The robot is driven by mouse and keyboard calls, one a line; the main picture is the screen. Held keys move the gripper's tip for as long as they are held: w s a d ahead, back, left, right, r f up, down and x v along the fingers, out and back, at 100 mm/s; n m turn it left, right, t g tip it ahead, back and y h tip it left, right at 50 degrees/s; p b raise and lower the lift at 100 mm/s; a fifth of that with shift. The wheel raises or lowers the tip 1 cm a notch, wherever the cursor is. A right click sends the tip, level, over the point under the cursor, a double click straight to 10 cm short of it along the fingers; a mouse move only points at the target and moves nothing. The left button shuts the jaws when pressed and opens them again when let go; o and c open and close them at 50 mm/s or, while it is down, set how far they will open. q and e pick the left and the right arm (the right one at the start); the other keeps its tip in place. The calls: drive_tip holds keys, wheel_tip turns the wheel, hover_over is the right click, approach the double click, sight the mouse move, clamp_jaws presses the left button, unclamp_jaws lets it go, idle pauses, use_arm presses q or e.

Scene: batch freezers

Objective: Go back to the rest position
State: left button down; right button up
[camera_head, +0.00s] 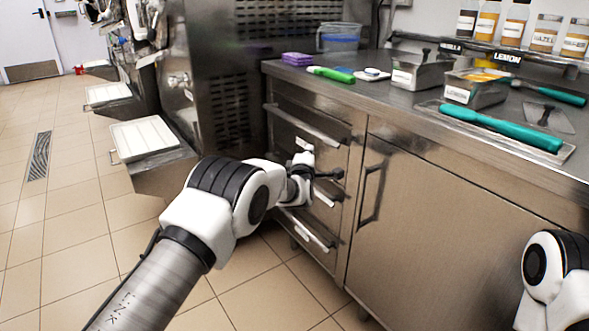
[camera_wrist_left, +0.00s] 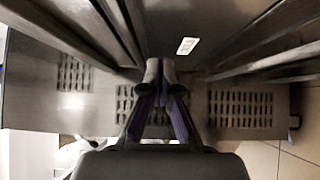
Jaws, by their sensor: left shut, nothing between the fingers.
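My left arm reaches in from the lower left of the head view. Its gripper (camera_head: 328,174) is in front of the steel drawer front (camera_head: 305,125), beside the drawer handles. I cannot tell whether it touches the drawer. In the left wrist view, my left gripper's fingertips (camera_wrist_left: 160,75) are together with nothing between them. Only a white and black joint of my right arm shows at the lower right of the head view; its gripper is outside the picture.
A steel counter (camera_head: 400,95) carries a green spatula (camera_head: 331,74), purple sponges (camera_head: 297,59), a jug (camera_head: 339,37), steel containers (camera_head: 475,88) and a teal-handled tool (camera_head: 502,127). Bottles (camera_head: 487,20) stand behind. Machines with white trays (camera_head: 143,137) line the left; the tiled floor (camera_head: 60,220) is clear.

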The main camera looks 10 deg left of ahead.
use_arm(q)
drive_tip(key=s+p, duration=0.2)
drive_tip(key=s, duration=0.5)
drive_tip(key=s+a+f+g, duration=0.2)
drive_tip(key=s+a+f, duration=0.15)
drive_tip(key=f, duration=0.45)
drive_tip(key=s+a+f+g, duration=0.2)
drive_tip(key=s+f, duration=0.2)
drive_tip(key=f, duration=0.4)
drive_tip(key=s+a+f+m+g, duration=0.1)
drive_tip(key=s+f+m+g, duration=0.15)
drive_tip(key=s+f, duration=0.55)
drive_tip(key=s+a+f+m+g, duration=0.1)
drive_tip(key=s+a+f+g, duration=0.15)
drive_tip(key=s+f, duration=0.55)
drive_tip(key=s+f+m+g, duration=0.2)
drive_tip(key=s+m+g, duration=0.4)
drive_tip(key=s, duration=1.5)
drive_tip(key=s+d+r+m+g+h, duration=0.2)
drive_tip(key=s+m+g, duration=0.1)
drive_tip(key=s+m, duration=0.7)
wheel_tip(320, 180, up, 26)
drive_tip(key=p, duration=2.6)
drive_tip(key=shift+s+n+p, duration=0.3)
drive_tip(key=shift+s+n, duration=0.15)
